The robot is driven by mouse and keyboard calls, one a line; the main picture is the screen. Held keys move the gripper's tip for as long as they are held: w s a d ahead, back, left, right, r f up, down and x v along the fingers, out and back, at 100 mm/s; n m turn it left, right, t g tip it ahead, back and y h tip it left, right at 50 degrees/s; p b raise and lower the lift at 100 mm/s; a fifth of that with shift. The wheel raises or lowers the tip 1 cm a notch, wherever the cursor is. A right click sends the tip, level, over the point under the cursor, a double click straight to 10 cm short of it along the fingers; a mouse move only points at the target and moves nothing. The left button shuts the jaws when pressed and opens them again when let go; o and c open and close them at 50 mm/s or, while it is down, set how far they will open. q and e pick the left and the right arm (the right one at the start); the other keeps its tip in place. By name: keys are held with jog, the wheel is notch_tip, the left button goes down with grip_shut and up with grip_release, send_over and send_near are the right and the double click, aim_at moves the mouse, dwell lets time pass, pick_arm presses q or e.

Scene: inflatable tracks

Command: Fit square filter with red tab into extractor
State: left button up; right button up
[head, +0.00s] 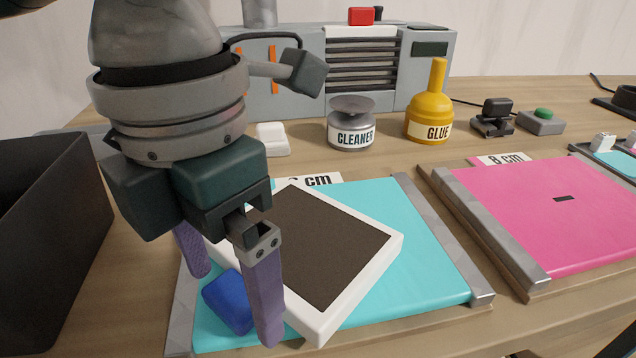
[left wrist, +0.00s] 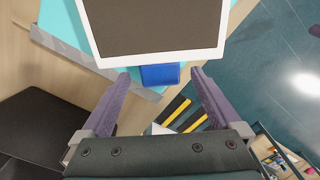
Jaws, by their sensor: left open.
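A square filter (head: 322,247) with a white frame and dark brown face lies at an angle on the cyan panel (head: 430,240). The tab I see on it is blue (head: 228,300). My left gripper (head: 232,302) is open above the near left corner, its purple fingers on either side of the blue tab. The left wrist view shows the tab (left wrist: 160,75) between the fingertips (left wrist: 161,73), with gaps on both sides. The grey extractor (head: 290,70) with a slatted front stands at the back. A red block (head: 361,16) sits on its top. My right gripper is not in view.
A black bin (head: 50,220) is at the left. A cleaner tin (head: 351,125), yellow glue bottle (head: 430,110) and green-button box (head: 541,121) stand behind the panels. A pink panel (head: 570,220) lies at the right. The table's front edge is close.

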pick_arm(q)
jog(key=shift+f, duration=0.4)
jog(key=shift+c, duration=0.3)
jog(key=c, duration=1.5)
